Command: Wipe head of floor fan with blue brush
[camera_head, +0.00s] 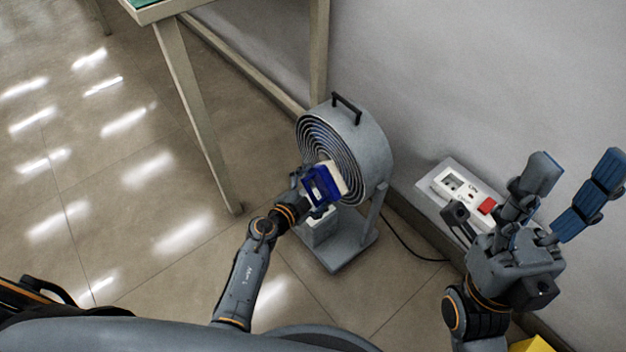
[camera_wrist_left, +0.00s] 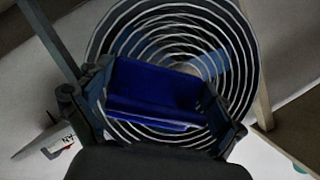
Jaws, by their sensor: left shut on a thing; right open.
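The floor fan (camera_head: 366,150) is grey, with a round head, a ringed grille and a black top handle. It stands on the floor by the wall. The fan grille also fills the middle of the left wrist view (camera_wrist_left: 212,50). My left gripper (camera_head: 308,188) is shut on the blue brush (camera_head: 322,187), which is in front of the lower part of the grille. In the left wrist view the blue brush (camera_wrist_left: 155,88) lies between the fingers, over the grille. I cannot tell whether it touches the grille. My right gripper (camera_head: 548,205) is open and empty, raised at the right.
A table (camera_head: 185,100) with pale legs stands behind and left of the fan. A wall panel (camera_head: 462,187) with a socket and red switch is to the right. A cable (camera_head: 405,245) runs along the floor. A yellow object (camera_head: 532,344) is at the lower right. Floor at left is clear.

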